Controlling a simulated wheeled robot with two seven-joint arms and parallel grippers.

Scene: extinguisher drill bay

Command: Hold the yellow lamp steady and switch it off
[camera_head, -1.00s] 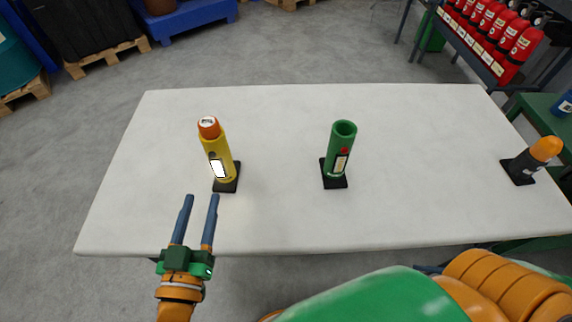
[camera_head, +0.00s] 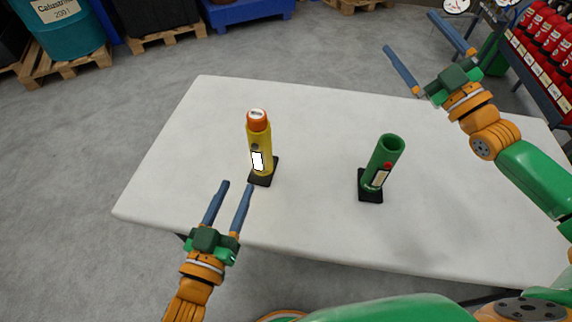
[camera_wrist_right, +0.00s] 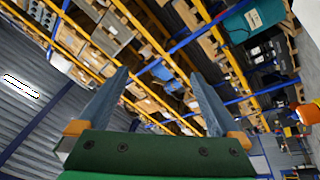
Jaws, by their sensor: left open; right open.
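The yellow lamp (camera_head: 260,148) stands upright on a black base (camera_head: 264,176) on the left part of the table. It has an orange-red top with a pale cap, and a lit white panel on its side. My left gripper (camera_head: 238,186) is open and empty, in front of the lamp and a little to its left in the head view, apart from it. My right gripper (camera_head: 411,38) is open and empty, raised at the upper right, well away from the lamp. The right wrist view shows its two fingers (camera_wrist_right: 158,90) spread, with shelving beyond them.
A green tube (camera_head: 382,163) with a red button stands on a black base right of the lamp. The white table (camera_head: 310,215) is otherwise bare around them. Red extinguishers (camera_head: 545,32) stand on a rack at the upper right. A teal drum (camera_head: 70,28) stands at the back left.

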